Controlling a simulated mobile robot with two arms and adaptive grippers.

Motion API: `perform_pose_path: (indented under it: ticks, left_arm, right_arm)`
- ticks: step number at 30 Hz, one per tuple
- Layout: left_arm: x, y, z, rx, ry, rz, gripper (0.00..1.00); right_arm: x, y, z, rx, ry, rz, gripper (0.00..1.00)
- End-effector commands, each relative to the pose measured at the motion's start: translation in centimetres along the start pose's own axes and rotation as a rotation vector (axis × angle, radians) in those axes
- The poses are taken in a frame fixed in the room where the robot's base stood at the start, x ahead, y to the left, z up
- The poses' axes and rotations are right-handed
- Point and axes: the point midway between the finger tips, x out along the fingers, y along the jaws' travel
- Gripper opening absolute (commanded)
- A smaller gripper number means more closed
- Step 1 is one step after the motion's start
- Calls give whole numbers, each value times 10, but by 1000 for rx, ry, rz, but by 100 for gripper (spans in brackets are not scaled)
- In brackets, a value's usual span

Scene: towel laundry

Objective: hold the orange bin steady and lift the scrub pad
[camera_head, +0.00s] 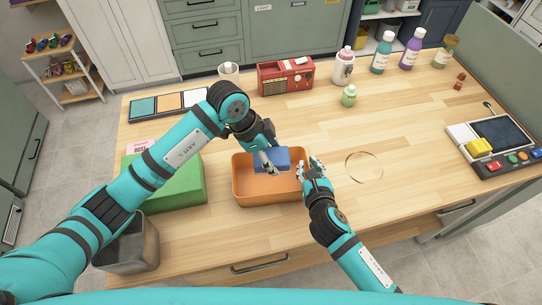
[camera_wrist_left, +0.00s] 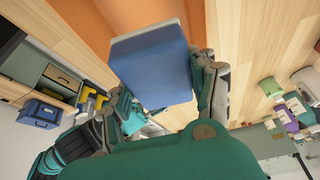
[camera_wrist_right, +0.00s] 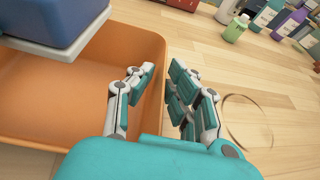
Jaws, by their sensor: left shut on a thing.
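The orange bin (camera_head: 270,191) stands on the wooden table in front of me. My left gripper (camera_head: 268,163) is shut on the blue scrub pad (camera_head: 281,156), which has a pale grey underside. The pad is above the bin's floor; in the right wrist view the pad (camera_wrist_right: 48,20) is at the top left, over the bin. In the left wrist view the pad (camera_wrist_left: 152,62) sits between the fingers. My right gripper (camera_wrist_right: 158,88) is at the bin's right wall, its fingers apart on either side of the rim. Whether they touch the wall is unclear.
A green box (camera_head: 172,184) stands close left of the bin, with a grey metal container (camera_head: 130,248) nearer me. A thin ring (camera_head: 364,168) lies right of my right gripper. A red radio (camera_head: 285,77) and several bottles stand behind. A control panel (camera_head: 497,140) is at far right.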

Motion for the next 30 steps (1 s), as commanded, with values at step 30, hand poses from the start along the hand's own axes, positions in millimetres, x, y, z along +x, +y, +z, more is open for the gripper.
perform_pose_path:
  ticks: [30]
  left_arm:
    - [0, 0, 0, 1, 0, 0, 26]
  right_arm:
    - [-107, 0, 0, 3, 0, 2, 33]
